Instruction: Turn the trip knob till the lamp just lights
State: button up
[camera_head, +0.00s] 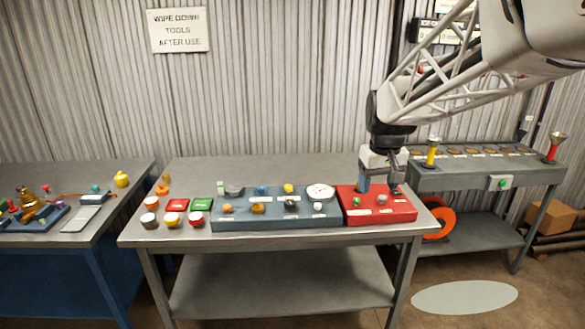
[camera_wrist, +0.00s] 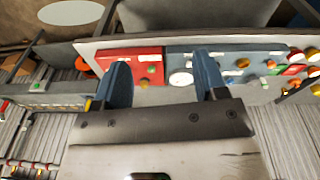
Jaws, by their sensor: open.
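A red box (camera_head: 405,208) sits at the right end of the middle table, with small round fittings and pale labels on top. A pale round fitting (camera_head: 382,198) is on it; I cannot tell whether this is the trip knob or the lamp. In the wrist view, the red box (camera_wrist: 125,56) shows a green round fitting (camera_wrist: 152,69) and a brownish knob-like one (camera_wrist: 144,83) between my fingers. My gripper (camera_head: 378,187) is open, fingers down, over the back of the red box. Its blue fingers also show in the wrist view (camera_wrist: 162,78). No label is readable.
A blue-grey panel (camera_head: 270,222) with several coloured knobs and a white dial (camera_head: 320,192) adjoins the red box on its left. Several coloured buttons stand farther left. The table's back strip (camera_head: 270,170) is clear. Another bench (camera_head: 450,178) stands to the right.

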jog(key=w+d+f, duration=0.2)
jog(key=w+d, duration=0.1)
jog(key=w, duration=0.5)
jog(key=w+d+f, duration=0.3)
jog(key=w+d, duration=0.1)
jog(key=w, duration=0.4)
jog(key=n+g, duration=0.1)
jog(key=n, duration=0.1)
send_near(383, 197)
jog(key=shift+s+a+f, duration=0.2)
jog(key=shift+s+f, duration=0.05)
jog(key=shift+f, duration=0.15)
jog(key=shift+w+d+f, duration=0.35)
jog(key=shift+w+f, duration=0.05)
jog(key=shift+f, duration=0.15)
jog(key=shift+f, duration=3.75)
jog(key=shift+c, duration=0.2)
jog(key=c, duration=0.9)
